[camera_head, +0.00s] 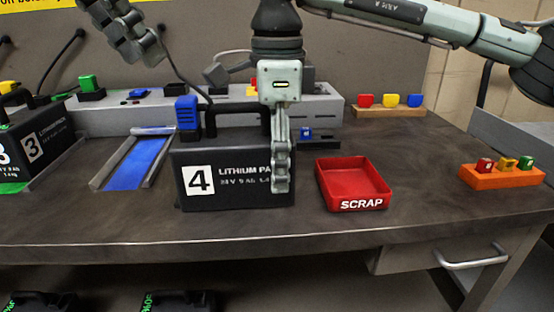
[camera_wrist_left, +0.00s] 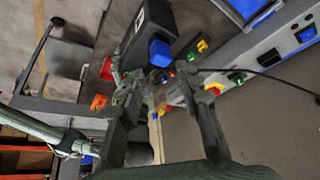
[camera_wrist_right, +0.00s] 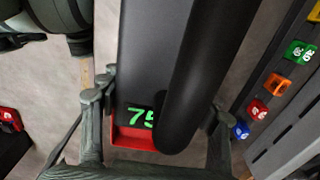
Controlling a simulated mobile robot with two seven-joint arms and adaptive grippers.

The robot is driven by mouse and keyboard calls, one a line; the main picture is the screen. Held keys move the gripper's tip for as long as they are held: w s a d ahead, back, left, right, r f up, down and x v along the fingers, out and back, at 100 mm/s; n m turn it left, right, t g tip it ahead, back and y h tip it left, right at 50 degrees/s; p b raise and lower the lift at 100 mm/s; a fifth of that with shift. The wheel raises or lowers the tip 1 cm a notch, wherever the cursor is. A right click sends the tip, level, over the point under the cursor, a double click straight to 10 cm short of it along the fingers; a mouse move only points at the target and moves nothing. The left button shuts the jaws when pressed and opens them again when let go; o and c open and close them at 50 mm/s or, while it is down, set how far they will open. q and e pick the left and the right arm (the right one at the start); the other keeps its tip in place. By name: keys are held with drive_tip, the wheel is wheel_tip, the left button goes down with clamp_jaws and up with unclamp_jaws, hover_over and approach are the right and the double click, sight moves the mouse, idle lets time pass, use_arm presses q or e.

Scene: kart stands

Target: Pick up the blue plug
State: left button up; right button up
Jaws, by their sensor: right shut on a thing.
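The blue plug (camera_head: 187,112) stands upright at the left end of the black lithium pack marked 4 (camera_head: 240,198). The plug also shows in the left wrist view (camera_wrist_left: 160,53), beyond my left fingers. My left gripper (camera_head: 150,48) is up and to the left of the plug, apart from it, with its fingers (camera_wrist_left: 165,85) spread and empty. My right gripper (camera_head: 281,170) points down at the right part of pack 4. It is shut on the pack's black handle (camera_wrist_right: 208,75); the exact finger contact is partly hidden.
A red scrap bin (camera_head: 355,186) stands right of the pack. A blue-surfaced ramp (camera_head: 135,165) and pack 3 (camera_head: 45,143) are to the left. A grey console (camera_head: 120,118) runs behind. Orange (camera_head: 503,180) and wooden (camera_head: 387,110) blocks hold coloured pieces at the right.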

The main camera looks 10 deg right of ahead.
sight(186, 98)
use_arm(q)
drive_tip(key=o, duration=0.4)
drive_tip(key=shift+d, duration=0.15)
drive_tip(key=shift+o, duration=0.2)
drive_tip(key=d+m, duration=0.1)
drive_tip(key=w+d+m+g+y, duration=0.1)
drive_tip(key=d+m+g+y, duration=0.1)
drive_tip(key=m, duration=0.1)
drive_tip(key=shift+w+r, duration=0.25)
drive_tip(key=shift+r, duration=0.05)
drive_tip(key=f+m+y, duration=0.1)
drive_tip(key=w+d+f+m+g, duration=0.1)
drive_tip(key=m, duration=0.1)
drive_tip(key=f+m+y, duration=0.1)
drive_tip(key=shift+w+d+f+m+y, duration=0.3)
drive_tip(key=shift+f+m, duration=0.05)
drive_tip(key=shift+m, duration=0.05)
drive_tip(key=shift+w+a+f, duration=0.15)
drive_tip(key=shift+f, duration=2.45)
